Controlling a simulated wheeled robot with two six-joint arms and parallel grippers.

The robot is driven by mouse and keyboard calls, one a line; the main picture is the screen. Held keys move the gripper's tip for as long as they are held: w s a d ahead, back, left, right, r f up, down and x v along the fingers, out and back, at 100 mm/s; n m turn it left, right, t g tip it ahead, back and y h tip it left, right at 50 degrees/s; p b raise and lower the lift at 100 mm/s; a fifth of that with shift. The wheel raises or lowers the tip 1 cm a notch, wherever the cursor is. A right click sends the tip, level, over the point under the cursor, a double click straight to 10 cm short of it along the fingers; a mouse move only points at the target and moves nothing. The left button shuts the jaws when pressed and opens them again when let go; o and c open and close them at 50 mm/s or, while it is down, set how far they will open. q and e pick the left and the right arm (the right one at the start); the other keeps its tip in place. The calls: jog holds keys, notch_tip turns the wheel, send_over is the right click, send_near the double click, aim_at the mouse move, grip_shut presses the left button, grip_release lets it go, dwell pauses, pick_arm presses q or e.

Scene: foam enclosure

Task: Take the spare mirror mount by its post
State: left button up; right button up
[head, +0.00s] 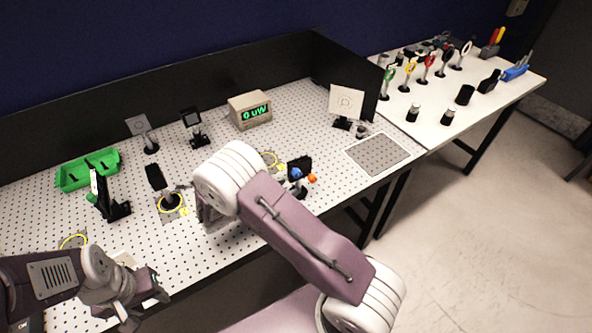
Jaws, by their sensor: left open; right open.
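A mirror mount with a black plate and blue and orange knobs (300,175) stands upright on the perforated board, just right of my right arm. Its post is mostly hidden behind the knobs and arm. I cannot tell whether this is the spare one. My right gripper (205,214) is mostly hidden behind its own pale wrist; it is open, over the front middle of the board, left of that mount. My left gripper (143,303) is open and empty at the board's front left edge, far from the mount.
A green tray (88,170), a black upright holder (108,200) and a black post in a yellow ring (170,201) stand left. A power meter (250,110) and white screen (346,101) stand behind. A side table (440,133) holds several posted optics. A grey plate (377,154) lies clear.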

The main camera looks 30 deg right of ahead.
aim_at(298, 183)
jog(key=shift+w+d+f, duration=0.15)
jog(key=shift+d+f, duration=0.05)
jog(key=shift+d, duration=0.55)
jog(key=p+x, duration=0.1)
jog(key=x, duration=0.3)
jog(key=shift+d+p, duration=0.15)
jog(key=shift+p, duration=0.15)
jog(key=shift+w+d+f, duration=0.2)
jog(key=shift+d+f, duration=0.05)
jog(key=shift+f, duration=0.05)
grip_shut()
jog(key=shift+r, duration=0.1)
